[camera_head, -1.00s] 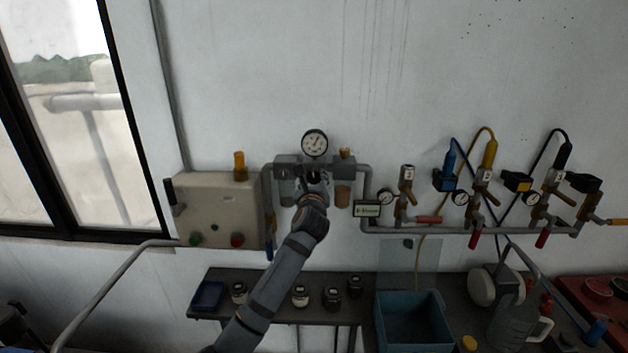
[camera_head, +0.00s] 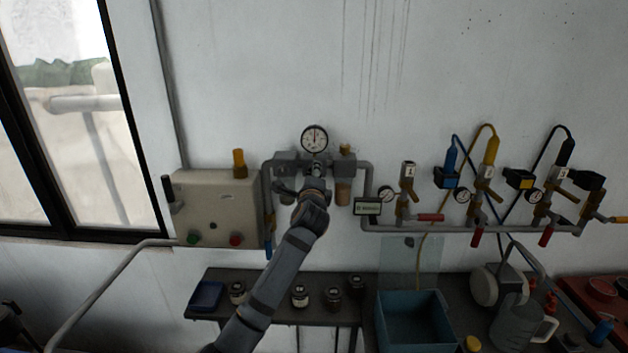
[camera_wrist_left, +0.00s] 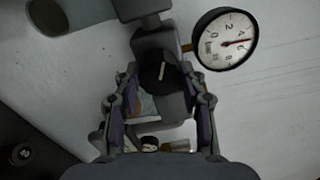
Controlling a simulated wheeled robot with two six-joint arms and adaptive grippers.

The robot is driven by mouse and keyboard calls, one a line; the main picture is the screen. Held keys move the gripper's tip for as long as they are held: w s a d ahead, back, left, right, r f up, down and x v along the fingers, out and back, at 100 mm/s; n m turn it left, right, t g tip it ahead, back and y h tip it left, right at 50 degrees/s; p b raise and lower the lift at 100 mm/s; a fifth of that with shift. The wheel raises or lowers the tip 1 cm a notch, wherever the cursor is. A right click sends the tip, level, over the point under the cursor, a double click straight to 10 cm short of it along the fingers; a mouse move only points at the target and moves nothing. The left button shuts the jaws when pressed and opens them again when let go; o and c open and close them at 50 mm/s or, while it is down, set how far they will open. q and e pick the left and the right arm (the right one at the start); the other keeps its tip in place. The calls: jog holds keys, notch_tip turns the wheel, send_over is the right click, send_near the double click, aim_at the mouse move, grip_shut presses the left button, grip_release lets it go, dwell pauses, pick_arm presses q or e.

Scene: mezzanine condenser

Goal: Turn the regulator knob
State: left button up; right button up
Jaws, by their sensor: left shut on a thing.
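The regulator (camera_head: 286,160) is a grey body on the wall pipe, with a round white gauge (camera_head: 314,138) on top. In the left wrist view the gauge (camera_wrist_left: 226,40) shows at the upper right, its needle between 4 and 6. The regulator knob (camera_wrist_left: 160,74) is dark with a pale line on its face. My left gripper (camera_head: 314,174) reaches up to the front of the regulator and hides the knob in the head view. In the wrist view the left gripper (camera_wrist_left: 158,92) has a finger on either side of the knob and is shut on it. My right gripper is not in view.
A beige control box (camera_head: 217,208) with green and red buttons is close on the left. A filter bowl (camera_head: 343,192) and a small display (camera_head: 367,207) are close on the right. Valves with red handles (camera_head: 430,217) continue rightward. A shelf with several jars (camera_head: 300,296) is below.

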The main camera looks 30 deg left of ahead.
pick_arm(q)
jog(key=shift+f+n+b, duration=0.2)
jog(key=shift+n+b, duration=3.45)
jog(key=shift+n, duration=1.55)
jog(key=shift+f+n+b, duration=0.2)
jog(key=shift+n+b, duration=3.4)
jog(key=shift+n, duration=1.6)
jog(key=o, duration=1.1)
jog(key=shift+r, duration=0.25)
